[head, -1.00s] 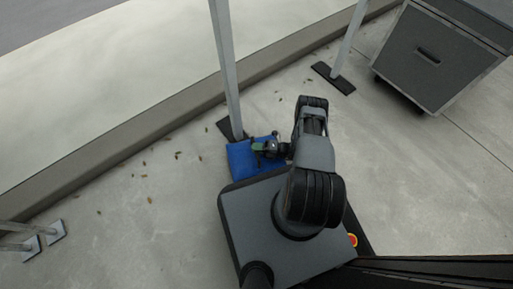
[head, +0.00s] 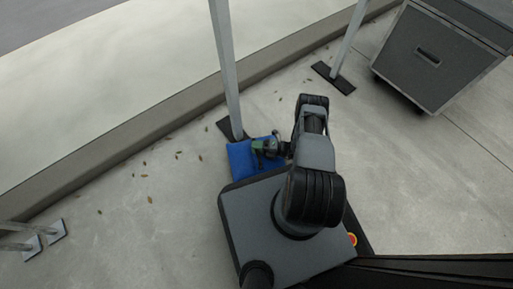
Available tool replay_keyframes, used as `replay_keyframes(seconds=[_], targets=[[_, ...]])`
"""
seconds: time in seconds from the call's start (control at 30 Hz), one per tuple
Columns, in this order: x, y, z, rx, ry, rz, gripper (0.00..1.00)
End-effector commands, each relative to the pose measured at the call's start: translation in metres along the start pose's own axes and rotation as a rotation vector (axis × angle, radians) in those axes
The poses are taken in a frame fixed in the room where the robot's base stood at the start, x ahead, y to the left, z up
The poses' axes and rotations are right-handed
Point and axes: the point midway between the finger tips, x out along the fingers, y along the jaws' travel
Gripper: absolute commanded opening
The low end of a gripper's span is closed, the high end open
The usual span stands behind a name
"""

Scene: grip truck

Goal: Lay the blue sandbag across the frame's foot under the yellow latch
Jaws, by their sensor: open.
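The blue sandbag (head: 241,158) lies just in front of my base, its upper edge against or slightly over the near part of a dark flat foot (head: 225,129) of the frame. A grey upright post (head: 229,80) rises from that foot. I cannot tell how much of the foot is under the bag. My gripper (head: 259,152) is over the bag's right half and open. Whether its fingers touch the cloth is too small to tell. My arm hides the bag's right end. The yellow latch is not visible in this view.
A second post with a dark foot (head: 333,78) stands at upper right, near a grey wheeled case (head: 430,55). A low kerb (head: 150,125) runs diagonally behind the posts. Light metal feet (head: 45,238) are at lower left. The concrete left of the bag is clear except for scattered leaves.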

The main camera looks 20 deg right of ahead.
Motion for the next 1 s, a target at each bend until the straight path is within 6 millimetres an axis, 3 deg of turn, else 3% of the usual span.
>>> replay_keyframes(seconds=[0.4, 0.73, 0.87, 1.0], targets=[[-0.084, 0.001, 0.001, -0.002, -0.007, 0.004, 0.42], [-0.117, 0.004, 0.004, -0.017, 0.011, -0.005, 0.42], [-0.118, 0.029, 0.019, -0.125, 0.093, -0.054, 0.42], [-0.110, 0.084, 0.044, -0.375, 0.286, -0.144, 0.42]])
